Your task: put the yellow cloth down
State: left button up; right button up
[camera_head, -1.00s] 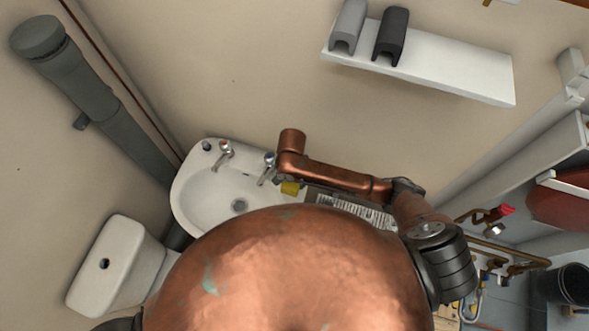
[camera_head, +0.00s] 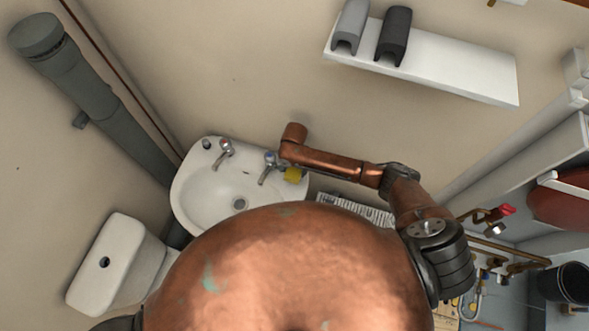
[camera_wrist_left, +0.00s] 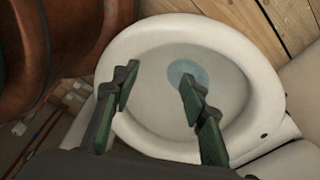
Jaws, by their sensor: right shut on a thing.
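The yellow cloth (camera_head: 293,174) shows as a small patch at the right rim of the white washbasin (camera_head: 205,204) in the head view. My right gripper (camera_head: 284,167) is at the end of the copper-coloured arm, beside the right tap, shut on the cloth. The arm hides most of this gripper, and I cannot tell whether the cloth touches the basin. My left gripper (camera_wrist_left: 158,80) is open and empty in the left wrist view, above the white toilet bowl (camera_wrist_left: 245,58).
Two taps, the left one (camera_head: 226,148) and the right one (camera_head: 267,167), stand on the basin's back edge. A white shelf (camera_head: 450,72) with two grey pieces is on the wall above. A ribbed white panel (camera_head: 350,208) lies right of the basin.

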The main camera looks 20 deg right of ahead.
aim_at(294, 169)
jog(key=shift+f, duration=0.15)
jog(key=o, duration=1.1)
pick_arm(q)
jog(key=shift+w, duration=0.85)
pick_arm(e)
jog(key=shift+r, duration=0.55)
pick_arm(q)
jog(key=shift+s, duration=0.3)
pick_arm(e)
notch_tip(294, 169, up, 11)
jog(key=shift+r, duration=0.15)
